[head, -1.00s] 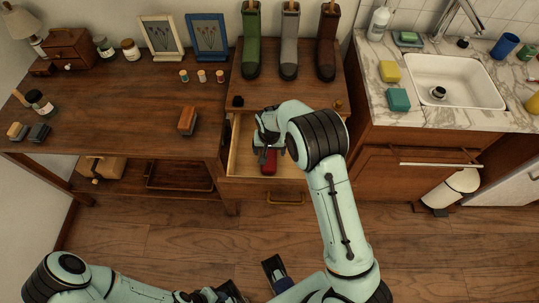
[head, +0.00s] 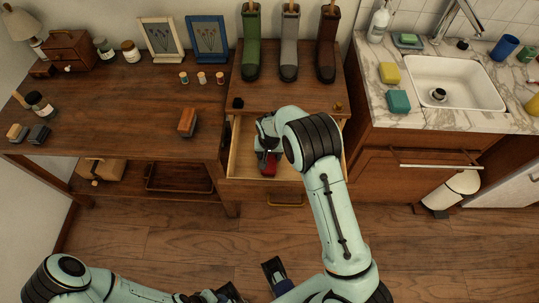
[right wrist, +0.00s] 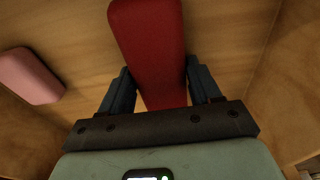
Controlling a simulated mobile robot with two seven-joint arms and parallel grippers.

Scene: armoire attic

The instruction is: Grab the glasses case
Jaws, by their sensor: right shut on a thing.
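The glasses case, a long red rounded case (head: 269,169), lies in the open drawer (head: 234,158) in the head view. In the right wrist view the red case (right wrist: 150,45) runs between the two dark fingers of my right gripper (right wrist: 159,75), which is shut on it. In the head view my right gripper (head: 266,152) is inside the drawer, partly hidden by its own arm. My left gripper (head: 228,292) is low at the bottom edge of the head view, away from the drawer, and its opening is unclear.
A pink object (right wrist: 30,75) lies in the drawer, left of the case. Wooden drawer walls stand close on both sides. Several boots (head: 289,45) stand on the cabinet top above. A brown block (head: 187,122) sits on the desk (head: 130,115) to the left.

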